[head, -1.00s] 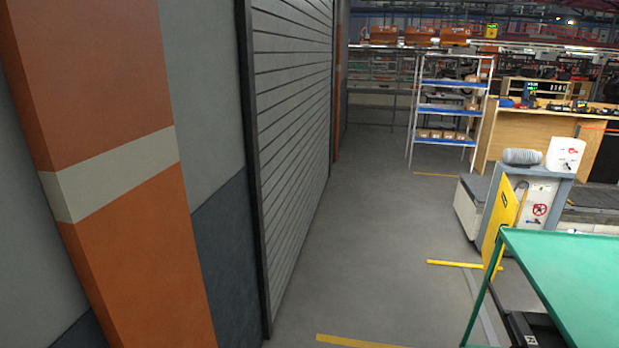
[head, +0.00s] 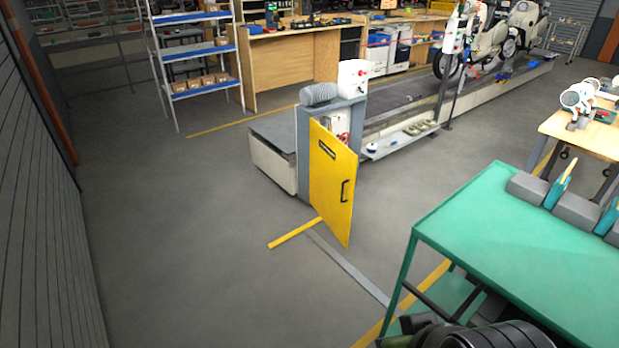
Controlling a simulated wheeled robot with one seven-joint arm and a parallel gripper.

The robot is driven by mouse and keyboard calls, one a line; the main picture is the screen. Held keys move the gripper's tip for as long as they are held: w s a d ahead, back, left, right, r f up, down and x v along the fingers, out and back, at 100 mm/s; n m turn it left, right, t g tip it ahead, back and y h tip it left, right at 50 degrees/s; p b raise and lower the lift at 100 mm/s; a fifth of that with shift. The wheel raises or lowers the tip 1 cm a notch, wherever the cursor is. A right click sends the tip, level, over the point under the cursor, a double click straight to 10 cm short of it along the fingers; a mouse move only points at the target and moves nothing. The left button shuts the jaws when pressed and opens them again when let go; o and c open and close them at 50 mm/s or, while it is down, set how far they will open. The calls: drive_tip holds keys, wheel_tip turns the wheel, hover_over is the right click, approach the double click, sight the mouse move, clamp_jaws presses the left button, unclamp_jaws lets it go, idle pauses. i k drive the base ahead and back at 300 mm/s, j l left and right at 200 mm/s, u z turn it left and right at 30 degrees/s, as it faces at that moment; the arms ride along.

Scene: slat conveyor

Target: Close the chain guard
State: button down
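The chain guard (head: 331,185) is a yellow door panel with a dark handle (head: 344,191) and a dark label near its top. It stands swung open at the end of the slat conveyor, in the middle of the head view. The grey drive housing (head: 303,150) is behind it, with red parts showing through the opening. My gripper is not in view.
A green-topped table (head: 500,250) stands at the front right. A shelf rack (head: 196,60) and wooden bench (head: 285,66) are behind. A slatted shutter wall (head: 35,200) runs along the left. Open floor (head: 200,230) lies left of the guard.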

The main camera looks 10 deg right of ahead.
sight(333, 165)
drive_tip(key=i+j+z, duration=0.2)
drive_tip(key=i+j, duration=0.15)
drive_tip(key=i+j+z, duration=0.25)
drive_tip(key=j, duration=0.35)
drive_tip(key=i+j+u, duration=0.15)
drive_tip(key=i+j, duration=0.2)
drive_tip(key=i, duration=0.2)
drive_tip(key=i+j+u, duration=0.15)
drive_tip(key=i+j, duration=0.15)
drive_tip(key=i, duration=0.3)
drive_tip(key=i+j+u, duration=0.15)
drive_tip(key=i, duration=0.45)
drive_tip(key=i+j+u, duration=0.15)
drive_tip(key=i, duration=0.45)
drive_tip(key=j, duration=0.1)
